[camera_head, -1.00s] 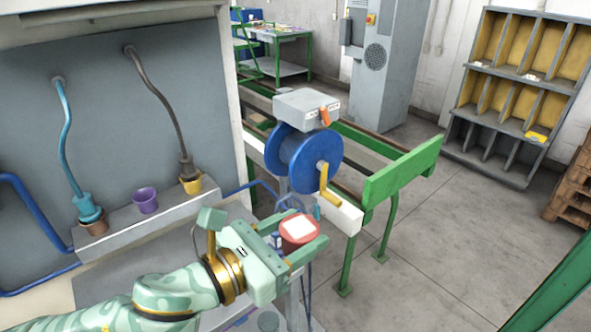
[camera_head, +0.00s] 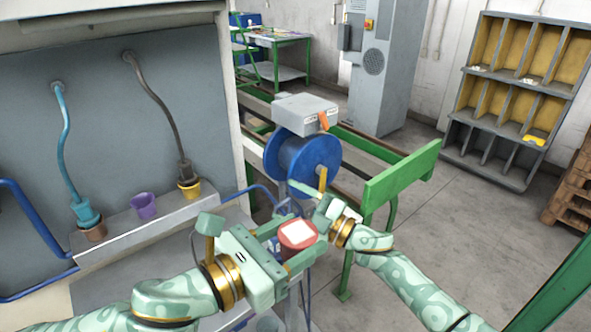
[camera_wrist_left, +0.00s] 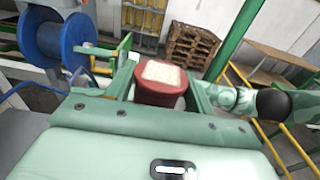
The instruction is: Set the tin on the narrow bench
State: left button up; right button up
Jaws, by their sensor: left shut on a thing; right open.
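The tin (camera_head: 297,237) is a small red can with a pale square on its top. My left gripper (camera_head: 299,243) is shut on it from the side and holds it roughly upright. The tin also shows between the left fingers in the wrist view (camera_wrist_left: 160,84). My right gripper (camera_head: 318,204) is open, just above and to the right of the tin in the head view. I cannot tell whether it touches the tin. I cannot surely tell which surface is the narrow bench; the arms hide part of the area below the tin.
A blue reel (camera_head: 303,158) with a grey box (camera_head: 304,110) above it stands just beyond the grippers. A green end plate (camera_head: 401,177) is to the right. A ledge (camera_head: 120,232) at left bears a purple cup (camera_head: 144,205). Floor at right is clear.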

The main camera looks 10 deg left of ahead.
jog(key=s+a+r+n+g+h, duration=0.3)
jog(key=s+a+r+n+g, duration=0.1)
jog(key=s+r+n+g, duration=0.35)
jog(key=s+a+r+n+g+h, duration=0.2)
jog(key=s+a+r+n+g, duration=0.3)
jog(key=r+n, duration=0.4)
pick_arm(q)
jog(key=shift+s, duration=0.1)
pick_arm(e)
jog(key=n+t+h, duration=0.2)
jog(key=t+h, duration=0.4)
jog(key=h, duration=0.8)
send_near(295, 234)
notch_tip(295, 234, down, 11)
jog(key=shift+f, duration=0.15)
